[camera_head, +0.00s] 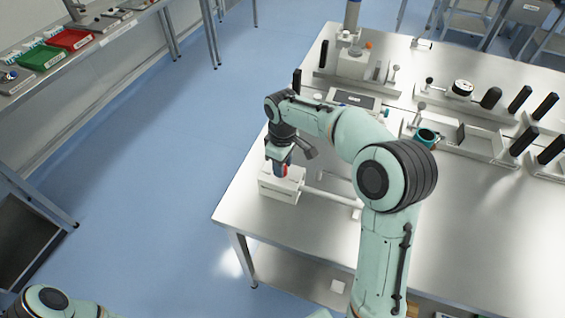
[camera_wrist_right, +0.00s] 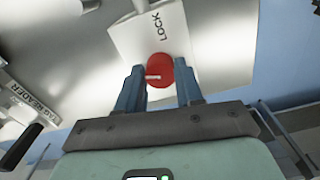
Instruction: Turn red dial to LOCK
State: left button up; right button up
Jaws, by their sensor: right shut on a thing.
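The red dial (camera_wrist_right: 159,70) sits on a white box marked LOCK (camera_wrist_right: 147,27). In the head view the white box (camera_head: 277,188) stands on the table near its left edge, and a bit of the red dial (camera_head: 285,171) shows under my right gripper. My right gripper (camera_wrist_right: 161,82) points down at the dial with one finger on each side, shut on it. A small light mark shows on the dial's face, but I cannot tell which setting it points to. My left gripper is not in view; only a part of my left arm shows at the bottom left.
The metal table (camera_head: 455,215) carries a tablet-like panel (camera_head: 352,99), a teal ring part (camera_head: 427,137) and several black handles to the right. A side bench with a green bin (camera_head: 40,57) and a red bin (camera_head: 70,40) stands far left. The table front is clear.

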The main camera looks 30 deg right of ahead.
jog(key=m, duration=0.3)
jog(key=shift+a+m, duration=0.1)
jog(key=shift+m, duration=0.3)
jog(key=m, duration=0.3)
jog(key=shift+m, duration=0.3)
jog(key=m, duration=0.6)
jog(key=shift+m, duration=0.4)
jog(key=o, duration=1)
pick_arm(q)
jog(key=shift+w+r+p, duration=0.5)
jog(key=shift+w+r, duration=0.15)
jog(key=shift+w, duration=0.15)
pick_arm(e)
notch_tip(320, 180, up, 13)
jog(key=shift+r, duration=0.2)
